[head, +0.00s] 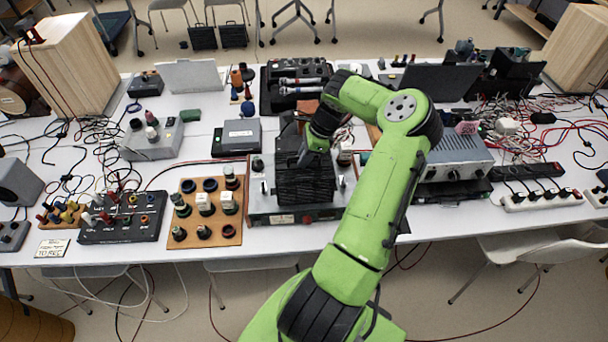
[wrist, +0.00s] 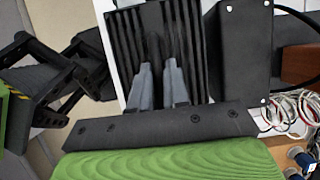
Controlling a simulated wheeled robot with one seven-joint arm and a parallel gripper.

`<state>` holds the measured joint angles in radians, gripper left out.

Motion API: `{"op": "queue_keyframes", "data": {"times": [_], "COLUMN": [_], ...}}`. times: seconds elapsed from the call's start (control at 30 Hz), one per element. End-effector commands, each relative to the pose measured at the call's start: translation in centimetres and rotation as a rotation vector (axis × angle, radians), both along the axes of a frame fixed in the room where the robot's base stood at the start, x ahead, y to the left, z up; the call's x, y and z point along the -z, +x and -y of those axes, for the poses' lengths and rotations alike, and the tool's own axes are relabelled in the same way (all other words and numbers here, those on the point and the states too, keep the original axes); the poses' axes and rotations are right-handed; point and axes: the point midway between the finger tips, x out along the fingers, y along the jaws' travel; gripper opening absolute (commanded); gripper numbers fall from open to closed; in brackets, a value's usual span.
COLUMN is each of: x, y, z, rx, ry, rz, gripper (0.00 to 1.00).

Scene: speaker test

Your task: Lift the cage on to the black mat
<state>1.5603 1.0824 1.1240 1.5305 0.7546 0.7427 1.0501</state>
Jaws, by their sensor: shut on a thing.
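The cage is a black, ribbed box (head: 305,186) in the middle of the table in the head view, over a grey metal instrument (head: 262,210). I cannot tell if it touches the instrument. My gripper (head: 308,158) points down at the cage's top and is shut on it. In the wrist view, the two grey fingers (wrist: 160,85) are close together against the dark ribs of the cage (wrist: 128,30). The fingertips' exact grip is hard to see. I cannot pick out the black mat with certainty; my arm covers part of the table to the right.
A wooden board with knobs (head: 205,237) and a black panel with sockets (head: 122,222) stand left. An open black case (head: 270,100) lies behind. A grey instrument (head: 452,158) and tangled cables (head: 505,130) crowd the right. The table's front edge is near.

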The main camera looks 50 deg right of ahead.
Motion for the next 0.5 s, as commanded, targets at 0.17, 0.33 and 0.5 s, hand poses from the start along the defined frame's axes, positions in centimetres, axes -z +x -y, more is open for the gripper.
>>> {"op": "queue_keyframes", "data": {"times": [0.17, 0.33, 0.5], "x": [0.0, -0.1, -2.1], "y": [0.0, 0.0, 0.1], "z": [0.0, 0.0, 0.1], "rx": [0.000, -0.001, 0.000], "ry": [-0.001, 0.000, -0.007], "rz": [0.001, 0.002, 0.002], "gripper": [0.00, 0.00, 0.00]}}
